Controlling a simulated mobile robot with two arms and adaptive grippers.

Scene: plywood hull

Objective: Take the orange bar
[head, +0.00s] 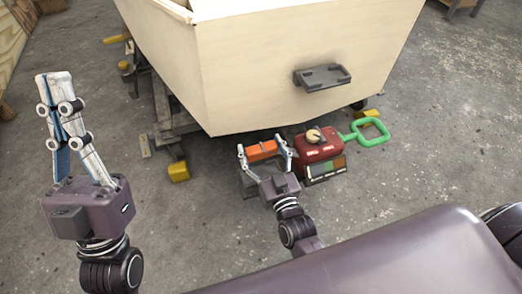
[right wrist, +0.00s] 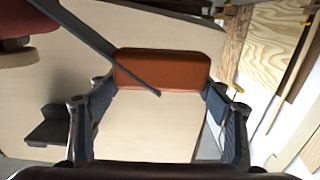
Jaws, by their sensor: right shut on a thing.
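The orange bar (head: 262,151) is between the fingers of my right gripper (head: 262,148), low in front of the pale plywood hull. In the right wrist view the orange bar (right wrist: 165,70) spans the gap between both fingertips, and my right gripper (right wrist: 160,88) is shut on its ends. A thin dark strip (right wrist: 110,50) crosses in front of part of the bar there. My left gripper (head: 55,82) is upright at the left, away from the bar. Its fingertips look close together, seen obliquely, with nothing visible between them.
A red box (head: 318,146) with a tan knob stands just right of my right gripper, with a green loop handle (head: 372,136) beside it. The plywood hull (head: 280,70) with a dark bracket (head: 322,77) rises behind. Yellow blocks (head: 179,171) lie on the concrete floor.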

